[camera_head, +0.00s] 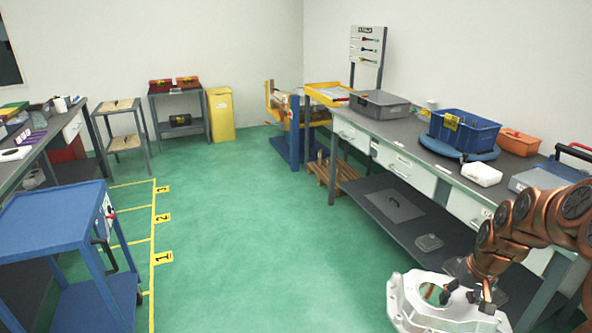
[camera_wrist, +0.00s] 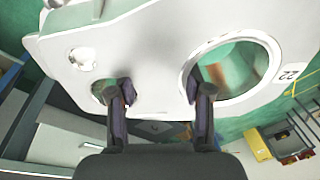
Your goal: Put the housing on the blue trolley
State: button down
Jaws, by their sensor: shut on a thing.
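The housing (camera_head: 418,304) is a light grey aluminium casting with round openings, held in the air at the lower right of the head view. It fills the upper part of the wrist view (camera_wrist: 150,50), with a large round opening and a "22" label. My gripper (camera_head: 466,296) is shut on the housing's edge; in the wrist view its two fingers (camera_wrist: 163,92) grip the wall between two openings. The blue trolley (camera_head: 50,222) stands at the left of the head view, with a bare top shelf and a lower shelf. Its left side is cut off by the frame.
Green floor (camera_head: 235,230) lies clear between the trolley and the right workbench (camera_head: 400,140). Yellow lines with numbered bays (camera_head: 155,235) mark the floor beside the trolley. The workbench carries a blue crate (camera_head: 464,132) and a grey case (camera_head: 380,104). A grey bench (camera_head: 40,145) stands behind the trolley.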

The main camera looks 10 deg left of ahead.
aim_at(44, 217)
jog(key=u, duration=2.35)
jog(key=i, duration=3.15)
